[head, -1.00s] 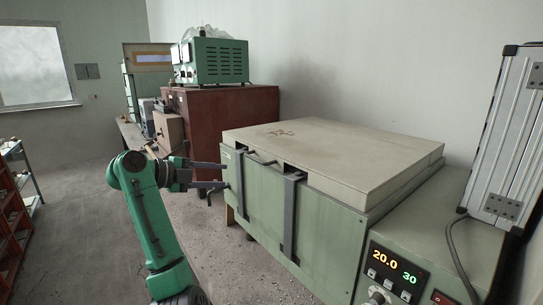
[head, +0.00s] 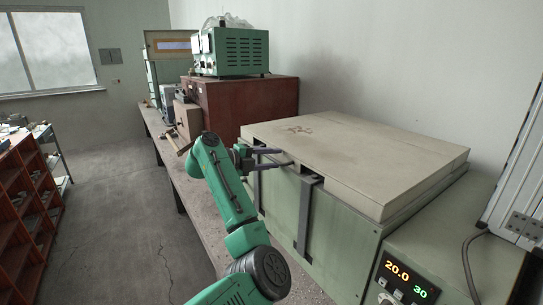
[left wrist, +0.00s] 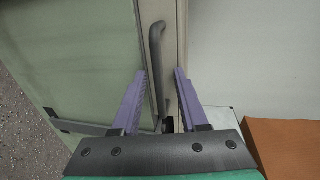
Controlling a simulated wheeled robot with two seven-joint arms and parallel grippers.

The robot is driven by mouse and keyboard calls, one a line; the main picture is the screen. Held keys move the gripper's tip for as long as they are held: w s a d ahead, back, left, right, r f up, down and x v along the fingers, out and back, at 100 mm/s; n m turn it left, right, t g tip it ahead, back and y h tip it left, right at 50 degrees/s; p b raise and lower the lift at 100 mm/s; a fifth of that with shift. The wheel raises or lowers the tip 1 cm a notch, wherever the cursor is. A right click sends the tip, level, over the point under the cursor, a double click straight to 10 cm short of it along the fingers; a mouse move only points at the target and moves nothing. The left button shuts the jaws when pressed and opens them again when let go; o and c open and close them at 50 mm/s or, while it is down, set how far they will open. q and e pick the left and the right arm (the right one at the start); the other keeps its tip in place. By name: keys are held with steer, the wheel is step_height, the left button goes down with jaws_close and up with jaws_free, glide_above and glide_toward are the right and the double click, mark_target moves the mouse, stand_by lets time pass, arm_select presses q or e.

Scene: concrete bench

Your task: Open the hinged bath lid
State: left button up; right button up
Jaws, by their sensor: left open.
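The bath is a pale green box (head: 345,235) with a flat cream lid (head: 370,160) lying shut on top. A dark bar handle (left wrist: 157,65) sits on the lid's front edge. My left gripper (head: 288,157) is at that front edge in the head view, largely hiding the handle. In the left wrist view the gripper (left wrist: 163,72) is open, with the handle between its two fingers, nearer the left one, and not gripped. My right gripper is not in view.
Dark straps (head: 307,215) run down the bath's front. A control panel (head: 408,283) shows lit digits at the right. A red-brown cabinet (head: 250,105) with a green instrument (head: 235,52) stands behind the bath. The floor (head: 125,195) to the left is clear.

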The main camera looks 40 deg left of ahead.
arm_select(q)
steer(key=shift+f, duration=0.1)
jaws_close()
stand_by(1.2)
